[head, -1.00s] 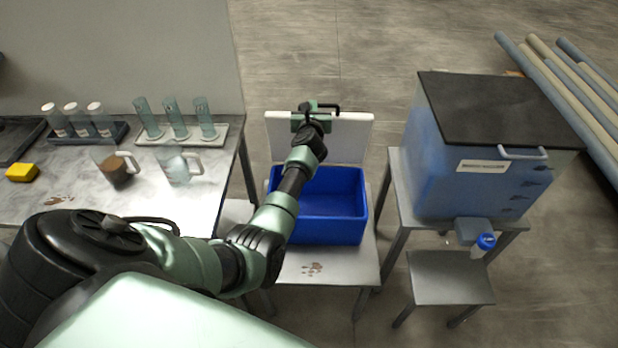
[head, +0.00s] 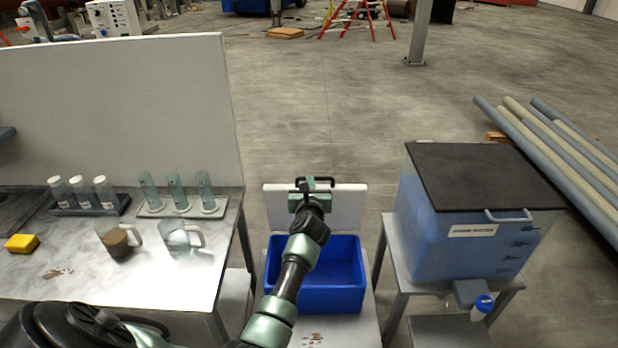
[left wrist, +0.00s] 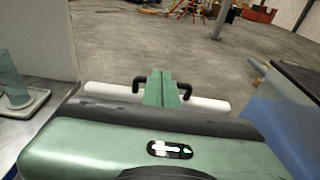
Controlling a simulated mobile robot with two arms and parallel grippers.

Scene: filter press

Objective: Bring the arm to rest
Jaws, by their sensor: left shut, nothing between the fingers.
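My left arm comes in from the bottom left of the head view and reaches up past the blue bin. My left gripper (head: 314,184) is at its far end, in front of the top edge of a white board (head: 345,205) as I see it. The gripper is shut and empty. In the left wrist view the gripper (left wrist: 160,88) shows as a green block with black brackets on both sides, with open floor beyond it. My right gripper is in neither view.
A blue bin (head: 345,303) stands on a low table under the arm. At left, a bench (head: 150,275) holds capped bottles (head: 82,192), glass cylinders (head: 176,190), two jugs and a yellow block (head: 22,243). A blue tank (head: 465,250) stands at right.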

